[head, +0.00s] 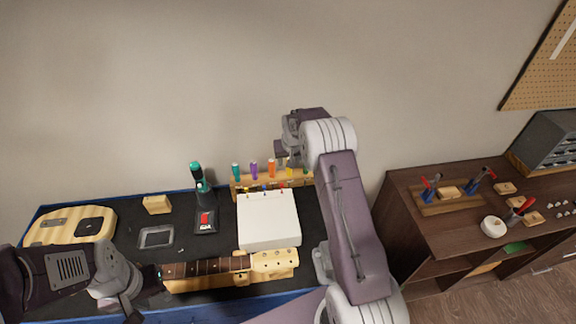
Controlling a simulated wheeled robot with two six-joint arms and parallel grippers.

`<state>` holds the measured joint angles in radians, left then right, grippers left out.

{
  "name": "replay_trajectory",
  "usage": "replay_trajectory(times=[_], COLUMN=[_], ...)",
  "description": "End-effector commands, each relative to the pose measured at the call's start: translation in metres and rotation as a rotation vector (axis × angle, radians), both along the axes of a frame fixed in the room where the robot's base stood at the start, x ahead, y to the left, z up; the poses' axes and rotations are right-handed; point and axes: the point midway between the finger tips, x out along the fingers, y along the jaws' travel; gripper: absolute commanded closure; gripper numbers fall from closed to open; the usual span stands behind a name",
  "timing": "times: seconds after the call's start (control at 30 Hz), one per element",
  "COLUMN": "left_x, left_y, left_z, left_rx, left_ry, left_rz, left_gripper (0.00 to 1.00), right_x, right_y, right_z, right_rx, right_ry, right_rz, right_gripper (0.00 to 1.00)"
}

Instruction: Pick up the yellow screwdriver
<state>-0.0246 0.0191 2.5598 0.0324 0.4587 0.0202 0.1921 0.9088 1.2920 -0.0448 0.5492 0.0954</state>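The yellow screwdriver (290,171) stands in the wooden rack (241,187) at the back of the workbench. Only part of its yellow handle shows, below my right gripper. My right gripper (281,153) is over the rack, close to the yellow handle. Its fingers are small and partly covered by my wrist, so I cannot tell whether they are open or touch the handle. My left gripper (146,296) is low at the left, beside the end of the guitar neck (205,267). Its fingers look apart, with nothing seen between them.
Teal (236,170), purple (253,168) and orange (271,168) screwdrivers stand in the same rack, left of the yellow one. A white box (268,220) sits in front. A black and teal tool (204,200) stands left. A brown cabinet (420,225) is at the right.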

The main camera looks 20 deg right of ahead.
Motion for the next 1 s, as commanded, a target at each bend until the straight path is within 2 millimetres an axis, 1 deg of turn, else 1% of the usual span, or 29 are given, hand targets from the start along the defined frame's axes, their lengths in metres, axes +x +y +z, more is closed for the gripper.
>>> replay_trajectory(times=[0.07, 0.2, 0.3, 0.37, 0.57, 0.6, 0.67, 0.7, 0.77, 1.0], left_x=[0.000, 0.000, 0.000, 0.000, 0.000, 0.000, 0.000, 0.000, 0.000, 0.000], left_y=[0.000, 0.000, 0.000, 0.000, 0.000, 0.000, 0.000, 0.000, 0.000, 0.000], left_z=[0.007, 0.026, 0.027, 0.028, 0.026, 0.026, 0.026, 0.026, 0.026, 0.026], left_rx=[0.000, 0.000, 0.000, 0.000, 0.000, 0.000, 0.000, 0.000, 0.000, 0.000], left_ry=[0.000, 0.000, 0.000, 0.000, 0.000, 0.000, 0.000, 0.000, 0.000, 0.000], left_rz=[0.000, 0.000, 0.000, 0.000, 0.000, 0.000, 0.000, 0.000, 0.000, 0.000], left_gripper=[0.64, 0.64, 0.64, 0.64, 0.64, 0.64, 0.64, 0.64, 0.64, 0.64], right_x=[0.001, 0.008, 0.014, 0.016, 0.017, 0.017, 0.017, 0.017, 0.017, 0.017], right_y=[0.000, -0.001, -0.003, -0.003, -0.004, -0.003, -0.003, -0.003, -0.003, -0.003], right_z=[-0.004, -0.026, -0.041, -0.046, -0.049, -0.049, -0.049, -0.049, -0.049, -0.048], right_rx=[0.001, 0.001, 0.001, 0.000, 0.000, 0.000, 0.000, 0.000, 0.000, 0.000], right_ry=[0.003, 0.005, 0.002, 0.001, -0.001, 0.000, 0.000, 0.000, 0.000, 0.000], right_rz=[0.000, 0.000, 0.000, 0.000, 0.000, 0.000, 0.000, 0.000, 0.000, 0.000], right_gripper=[0.53, 0.53, 0.53, 0.53, 0.53, 0.55, 0.72, 0.83, 1.00, 1.00])
